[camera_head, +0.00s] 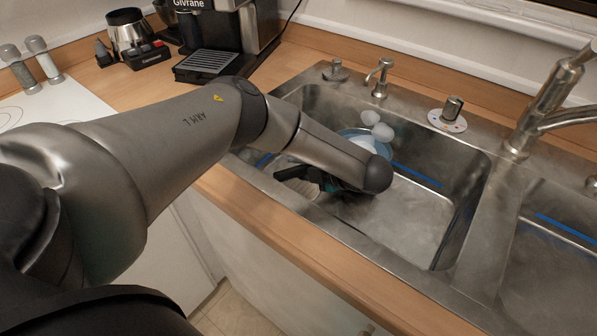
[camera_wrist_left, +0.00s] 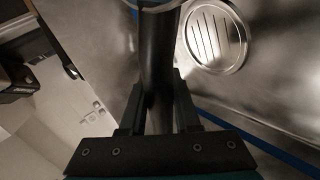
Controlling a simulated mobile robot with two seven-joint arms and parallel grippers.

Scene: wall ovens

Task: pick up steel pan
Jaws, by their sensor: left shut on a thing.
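My left gripper (camera_wrist_left: 158,105) is shut on a dark, straight handle (camera_wrist_left: 158,55), which runs up the middle of the left wrist view. At the top edge of that view the handle meets a pale curved rim, most likely the steel pan (camera_wrist_left: 156,4); the rest of it is cut off. In the head view my left arm reaches down into the left sink basin (camera_head: 415,215). The gripper (camera_head: 325,182) there is mostly hidden by my wrist, and I cannot make out the pan clearly. My right gripper is not in view.
A blue bowl (camera_head: 350,132) with pale round things lies at the back of the basin. A round slotted drain (camera_wrist_left: 215,37) shows beside the handle. A faucet (camera_head: 545,100) stands at right, and a coffee machine (camera_head: 225,40) on the counter behind my arm.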

